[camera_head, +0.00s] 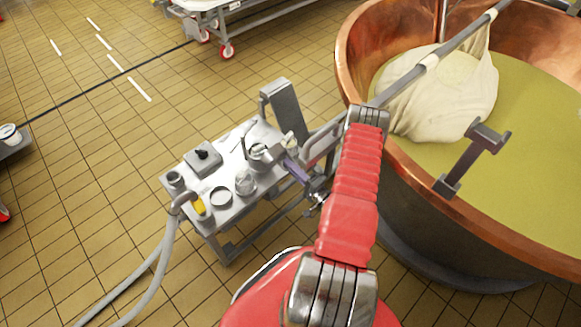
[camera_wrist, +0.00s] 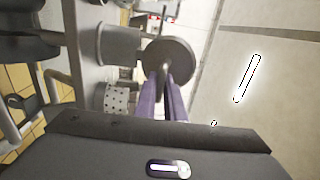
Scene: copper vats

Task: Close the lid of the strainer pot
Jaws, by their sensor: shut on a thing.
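The strainer pot (camera_head: 257,152) stands on the small metal table. In the wrist view, the image is turned sideways and a pale grey pot (camera_wrist: 118,45) shows left of the fingers. A round grey lid (camera_wrist: 172,56) is at the pot's mouth, its face towards the wrist camera, so it stands tilted up rather than flat on the rim. My gripper (camera_wrist: 164,80), with purple fingers, is shut on a part of the lid. In the head view my gripper (camera_head: 287,162) reaches the pot from the right. The exact grip point is partly hidden.
A large copper vat (camera_head: 420,200) stands close on the right. The tiled floor at left is mostly clear.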

